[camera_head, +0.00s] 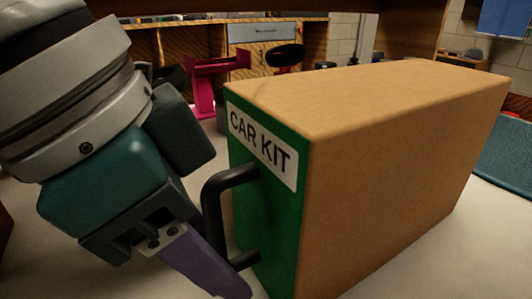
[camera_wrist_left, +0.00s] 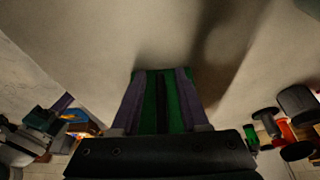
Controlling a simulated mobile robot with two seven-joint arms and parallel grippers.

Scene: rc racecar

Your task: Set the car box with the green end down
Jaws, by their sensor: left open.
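The car box (camera_head: 400,150) is a brown cardboard block lying lengthwise on a pale surface. Its green end (camera_head: 265,205) faces sideways toward the left of the head view, with a white "CAR KIT" label and a black handle (camera_head: 211,205). My left gripper (camera_head: 226,278) is at the handle, its purple finger low beside it. In the left wrist view the two purple fingers of my left gripper (camera_wrist_left: 160,78) stand apart, with the black handle (camera_wrist_left: 161,100) between them and green behind. Whether they touch the handle is unclear.
A wooden workbench (camera_head: 165,42) stands behind, with a magenta stand (camera_head: 215,68) and a dark stool (camera_head: 286,55). A teal panel (camera_head: 507,150) lies at the right. In the left wrist view, wheeled parts (camera_wrist_left: 298,103) are at the right and mixed coloured items (camera_wrist_left: 80,122) at the left.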

